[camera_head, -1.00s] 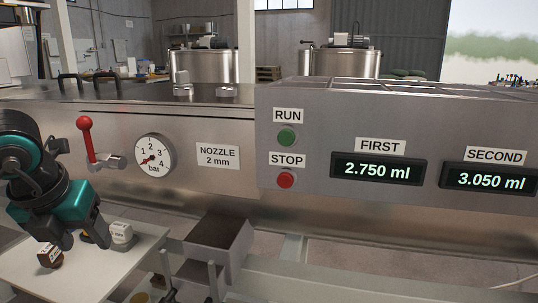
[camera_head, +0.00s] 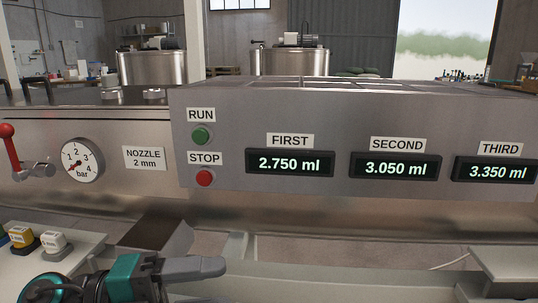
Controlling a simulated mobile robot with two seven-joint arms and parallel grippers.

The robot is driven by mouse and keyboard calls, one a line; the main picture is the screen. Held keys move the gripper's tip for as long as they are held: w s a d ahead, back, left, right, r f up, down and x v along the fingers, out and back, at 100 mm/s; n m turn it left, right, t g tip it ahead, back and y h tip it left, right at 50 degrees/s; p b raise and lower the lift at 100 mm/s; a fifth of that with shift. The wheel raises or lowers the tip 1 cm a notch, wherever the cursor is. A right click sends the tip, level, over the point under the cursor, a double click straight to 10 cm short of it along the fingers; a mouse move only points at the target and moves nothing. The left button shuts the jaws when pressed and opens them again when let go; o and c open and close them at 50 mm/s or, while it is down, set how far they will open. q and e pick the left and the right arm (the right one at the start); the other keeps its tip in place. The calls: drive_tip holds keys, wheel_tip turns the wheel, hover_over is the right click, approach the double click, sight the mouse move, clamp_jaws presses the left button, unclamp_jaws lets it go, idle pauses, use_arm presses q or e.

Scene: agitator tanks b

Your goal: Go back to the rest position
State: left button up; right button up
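My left gripper (camera_head: 200,268) is low in the head view, in front of the machine. Its dark grey fingers point to the right, beyond a teal and black wrist. The fingers overlap from this angle, so I cannot tell whether they are open or shut. I see nothing held between them. My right gripper is not in view.
A grey chute (camera_head: 160,234) hangs behind my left gripper. The machine panel (camera_head: 235,115) has RUN and STOP buttons, a red lever (camera_head: 8,145), a gauge (camera_head: 77,160) and three displays.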

use_arm(q)
drive_tip(key=w+a+f+n+t+y, duration=0.3)
drive_tip(key=f+n+t+y, duration=0.2)
drive_tip(key=n+t, duration=0.45)
drive_tip(key=w+a+f+n+t+y, duration=0.3)
drive_tip(key=f+n+t+y, duration=0.25)
drive_tip(key=n, duration=0.75)
drive_tip(key=s+f+n+g+y, duration=0.2)
drive_tip(key=s+f+n+g, duration=0.25)
drive_tip(key=f, duration=0.45)
drive_tip(key=s+f+n+g+y, duration=0.3)
drive_tip(key=s+f, duration=0.3)
drive_tip(key=f, duration=0.3)
wheel_tip(320, 180, up, 12)
drive_tip(key=s+a+p, duration=0.1)
drive_tip(key=a+p, duration=0.1)
drive_tip(key=p, duration=1.5)
drive_tip(key=shift+a+r+y+p, duration=0.15)
drive_tip(key=shift+a+y+p, duration=0.2)
drive_tip(key=shift+a, duration=0.05)
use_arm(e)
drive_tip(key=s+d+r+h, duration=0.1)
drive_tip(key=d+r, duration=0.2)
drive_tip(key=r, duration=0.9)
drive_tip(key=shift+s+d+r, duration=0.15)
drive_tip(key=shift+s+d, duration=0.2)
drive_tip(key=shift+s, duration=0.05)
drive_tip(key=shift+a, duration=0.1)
